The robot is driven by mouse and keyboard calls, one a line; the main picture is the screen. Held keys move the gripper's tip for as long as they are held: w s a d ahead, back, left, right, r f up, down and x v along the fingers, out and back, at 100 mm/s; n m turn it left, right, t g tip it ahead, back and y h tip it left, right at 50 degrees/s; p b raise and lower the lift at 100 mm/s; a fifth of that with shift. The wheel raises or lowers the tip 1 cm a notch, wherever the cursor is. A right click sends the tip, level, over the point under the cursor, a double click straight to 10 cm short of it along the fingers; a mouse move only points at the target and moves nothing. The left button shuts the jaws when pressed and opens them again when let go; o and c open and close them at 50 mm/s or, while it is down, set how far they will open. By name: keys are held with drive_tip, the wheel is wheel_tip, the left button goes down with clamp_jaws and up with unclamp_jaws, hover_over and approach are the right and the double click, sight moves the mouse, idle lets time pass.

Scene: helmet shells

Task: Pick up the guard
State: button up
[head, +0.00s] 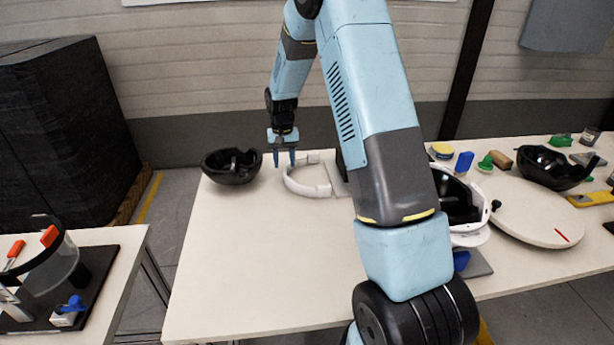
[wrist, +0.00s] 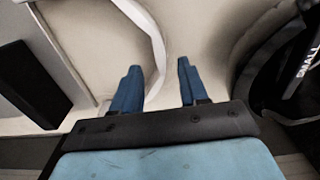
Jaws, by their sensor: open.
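The guard (head: 307,189), which I take to be the white curved band, lies on the table near its far edge, right of a black helmet shell (head: 232,170). My gripper (head: 285,161) is open and points down above the band's left part. In the wrist view the band (wrist: 157,38) runs past my left fingertip and lies partly between the lines of my open gripper (wrist: 158,68). Nothing is between the fingers' tips that I can see held. Whether a finger touches the band cannot be told.
The black shell stands close to my gripper, also in the wrist view (wrist: 262,85). A grey plate (head: 338,178) lies right of the band. A white helmet (head: 478,212), a white disc (head: 530,212) and another black shell (head: 550,172) are farther right. The table's left front is clear.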

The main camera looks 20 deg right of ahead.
sight(284, 172)
drive_tip(key=shift+s+a+f, duration=0.1)
drive_tip(key=shift+s+f, duration=0.1)
drive_tip(key=shift+f, duration=1.25)
drive_tip(key=shift+s+a+f, duration=0.1)
drive_tip(key=shift+s+f, duration=0.05)
drive_tip(key=shift+f, duration=1.25)
clamp_jaws()
